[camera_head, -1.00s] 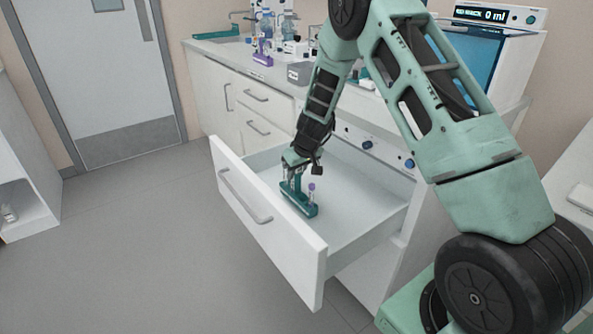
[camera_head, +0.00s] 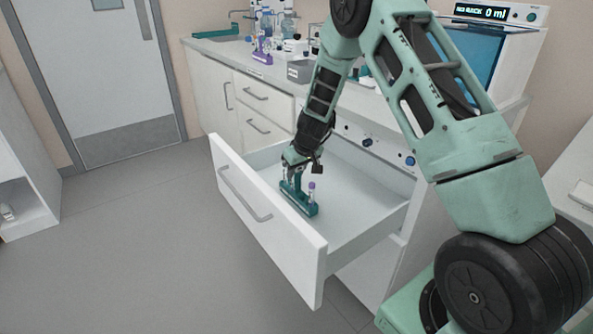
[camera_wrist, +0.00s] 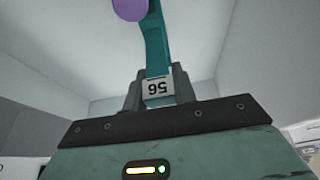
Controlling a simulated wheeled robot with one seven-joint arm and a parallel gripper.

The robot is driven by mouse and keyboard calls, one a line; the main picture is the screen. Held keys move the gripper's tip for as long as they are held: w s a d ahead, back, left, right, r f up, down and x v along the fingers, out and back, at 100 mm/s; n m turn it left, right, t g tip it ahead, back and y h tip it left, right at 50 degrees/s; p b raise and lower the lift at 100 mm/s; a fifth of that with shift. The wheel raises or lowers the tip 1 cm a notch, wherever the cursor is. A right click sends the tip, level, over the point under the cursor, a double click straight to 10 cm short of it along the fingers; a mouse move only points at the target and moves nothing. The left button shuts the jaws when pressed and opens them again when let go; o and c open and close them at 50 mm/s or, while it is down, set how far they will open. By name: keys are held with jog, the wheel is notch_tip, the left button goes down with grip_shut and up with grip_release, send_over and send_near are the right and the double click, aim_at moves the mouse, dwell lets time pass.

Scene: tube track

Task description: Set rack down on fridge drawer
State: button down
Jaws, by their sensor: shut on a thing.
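The teal rack (camera_head: 299,198) is inside the open white fridge drawer (camera_head: 365,215), near its front panel. A tube with a purple cap (camera_head: 312,187) stands at the rack's near end. My gripper (camera_head: 297,176) is shut on the rack's upright handle from above. In the wrist view the gripper (camera_wrist: 157,92) closes around the teal handle (camera_wrist: 156,45), beside a label reading 56, and a purple cap (camera_wrist: 130,8) shows at the top. The rack looks low at the drawer floor, but I cannot tell whether its underside touches it.
The drawer's front panel (camera_head: 262,215) stands close to the rack on the left. The drawer floor to the right is bare. The counter (camera_head: 235,55) behind holds a purple rack (camera_head: 262,52), bottles and a grey bin (camera_head: 300,72).

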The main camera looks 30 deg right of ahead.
jog(key=shift+f+b, duration=0.6)
dwell(0.3)
jog(key=c, duration=1.1)
grip_release()
jog(key=shift+o, duration=0.2)
jog(key=shift+r, duration=0.1)
jog(key=p+v, duration=0.2)
jog(key=v, duration=1.5)
jog(key=shift+s+a, duration=0.1)
